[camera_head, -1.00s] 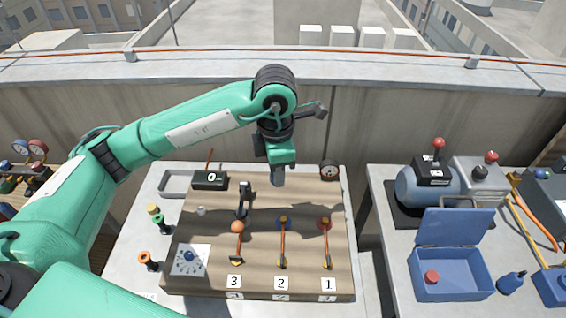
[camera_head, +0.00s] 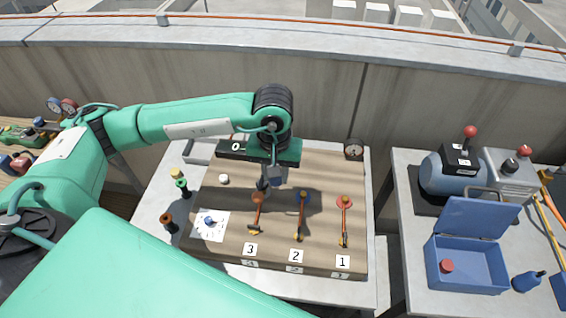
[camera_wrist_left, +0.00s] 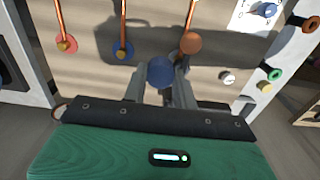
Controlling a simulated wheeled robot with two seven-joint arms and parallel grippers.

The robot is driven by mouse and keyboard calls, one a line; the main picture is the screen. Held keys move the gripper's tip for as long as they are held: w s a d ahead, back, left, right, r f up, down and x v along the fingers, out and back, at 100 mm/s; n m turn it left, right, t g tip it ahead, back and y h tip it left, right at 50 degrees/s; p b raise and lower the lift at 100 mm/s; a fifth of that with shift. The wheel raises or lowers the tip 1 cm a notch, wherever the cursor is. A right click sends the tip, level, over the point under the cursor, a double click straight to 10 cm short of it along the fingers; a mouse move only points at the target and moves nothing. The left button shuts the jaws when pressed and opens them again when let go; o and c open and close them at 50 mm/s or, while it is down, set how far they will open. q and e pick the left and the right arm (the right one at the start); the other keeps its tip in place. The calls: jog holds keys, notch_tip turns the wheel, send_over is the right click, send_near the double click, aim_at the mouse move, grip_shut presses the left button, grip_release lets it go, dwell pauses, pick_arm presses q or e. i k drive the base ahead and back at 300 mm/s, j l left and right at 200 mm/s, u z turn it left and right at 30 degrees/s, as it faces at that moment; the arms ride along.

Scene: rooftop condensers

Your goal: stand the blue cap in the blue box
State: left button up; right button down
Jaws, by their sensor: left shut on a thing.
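The blue cap (camera_wrist_left: 160,72) shows as a round blue top between the two fingers in the left wrist view. My left gripper (camera_head: 275,178) is shut on it and hangs over the wooden board. In the head view the cap is hard to make out against the gripper. The blue box (camera_head: 466,271) stands on the right-hand table with its lid (camera_head: 473,218) raised. A red cap (camera_head: 447,265) is inside it, at the left. The gripper is well to the left of the box. My right gripper is not in view.
The board (camera_head: 215,252) holds copper levers over signs 3, 2 and 1, and a gauge (camera_head: 353,149). A gap separates the two tables. A blue motor unit (camera_head: 452,175) stands behind the box, and a blue bottle (camera_head: 528,281) is right of it.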

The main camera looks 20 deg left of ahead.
aim_at(473, 271)
jog(key=z, duration=0.85)
jog(key=l+z, duration=0.45)
jog(key=i+l+z, duration=0.1)
jog(key=z, duration=0.3)
jog(key=l, duration=0.1)
